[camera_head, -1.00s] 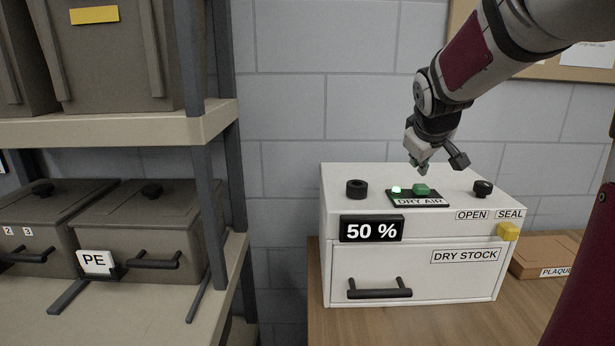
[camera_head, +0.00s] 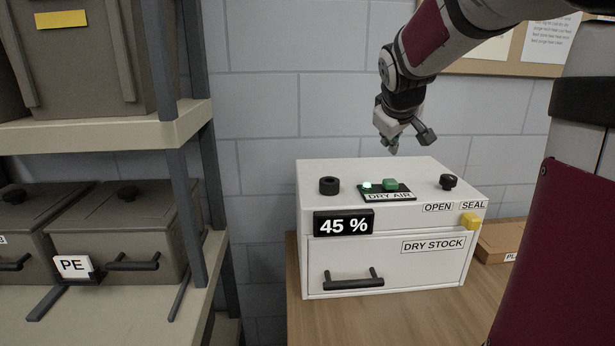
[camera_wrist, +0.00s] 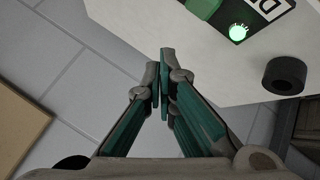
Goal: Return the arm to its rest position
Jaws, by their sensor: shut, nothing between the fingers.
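My gripper (camera_head: 408,143) hangs in the air above the white dry stock box (camera_head: 390,272), clear of its top. In the wrist view my gripper (camera_wrist: 164,72) has its green-padded fingers together with nothing between them. The box's top carries a lit green lamp (camera_head: 367,185), a green button (camera_head: 390,184) and a DRY AIR label. The lit lamp also shows in the wrist view (camera_wrist: 238,33). The display (camera_head: 343,226) reads 45 %. The box's drawer looks closed.
A shelf rack (camera_head: 110,135) with grey lidded bins stands at the left. A black knob (camera_head: 329,186) and a smaller dark knob (camera_head: 447,181) rise from the box's top. A yellow latch (camera_head: 471,221) sits by SEAL. A brown flat box (camera_head: 497,243) lies at the right on the wooden table (camera_head: 440,315).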

